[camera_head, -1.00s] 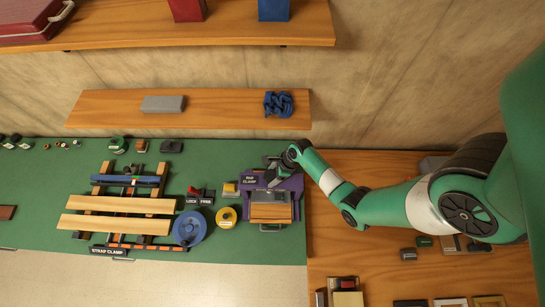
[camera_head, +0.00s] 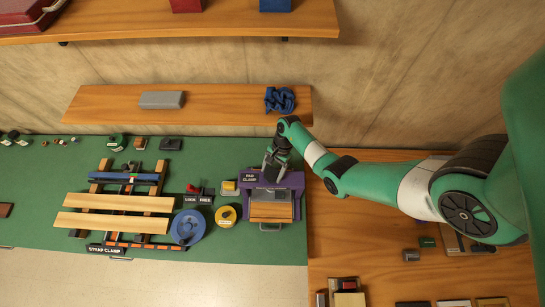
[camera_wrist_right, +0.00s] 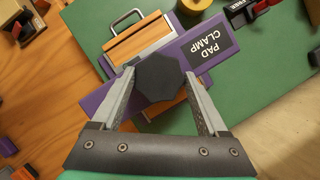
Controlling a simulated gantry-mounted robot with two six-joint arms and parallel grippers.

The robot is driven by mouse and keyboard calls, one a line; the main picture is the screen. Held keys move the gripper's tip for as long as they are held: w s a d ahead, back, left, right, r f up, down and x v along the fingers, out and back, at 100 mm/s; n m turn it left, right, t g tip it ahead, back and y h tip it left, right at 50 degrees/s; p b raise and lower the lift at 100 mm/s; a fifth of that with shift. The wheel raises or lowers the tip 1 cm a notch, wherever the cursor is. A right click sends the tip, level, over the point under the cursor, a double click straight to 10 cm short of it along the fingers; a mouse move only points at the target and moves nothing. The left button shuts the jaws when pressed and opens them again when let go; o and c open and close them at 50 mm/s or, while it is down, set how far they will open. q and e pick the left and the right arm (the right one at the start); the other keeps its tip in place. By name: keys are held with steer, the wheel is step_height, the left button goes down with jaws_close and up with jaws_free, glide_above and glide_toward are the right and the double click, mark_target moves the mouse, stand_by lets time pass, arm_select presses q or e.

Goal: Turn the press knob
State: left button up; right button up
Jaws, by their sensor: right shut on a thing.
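The purple pad clamp press (camera_head: 294,180) stands on the green bench top, with its label and an orange wooden block (camera_head: 271,211) in front. My right gripper (camera_head: 272,167) is over the top of the press. In the right wrist view, its two fingers (camera_wrist_right: 158,82) are shut on a dark, many-sided press knob (camera_wrist_right: 158,78), one finger on each side. The purple body (camera_wrist_right: 190,46) and the wooden block (camera_wrist_right: 140,38) lie below the knob. In the head view the gripper mostly hides the knob. My left gripper is in neither view.
A yellow round roll (camera_head: 226,215), a blue reel (camera_head: 188,227) and a red-and-black lock switch (camera_head: 199,194) lie left of the press. A strap clamp frame with wooden slats (camera_head: 117,204) is further left. A shelf (camera_head: 215,103) hangs behind.

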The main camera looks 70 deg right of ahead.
steer(key=shift+w+f+n+g+b, duration=0.15)
steer(key=shift+n+g+b, duration=0.3)
steer(key=shift+n, duration=0.55)
steer(key=n+g+b, duration=0.1)
steer(key=n+b, duration=0.3)
steer(key=b, duration=0.2)
steer(key=shift+f, duration=0.15)
steer(key=shift+r+n+g+b, duration=0.3)
steer(key=shift+n+g+b, duration=0.1)
steer(key=shift+b, duration=0.45)
steer(key=o, duration=1.3)
steer(key=shift+c, duration=0.2)
steer(key=shift+r, duration=0.1)
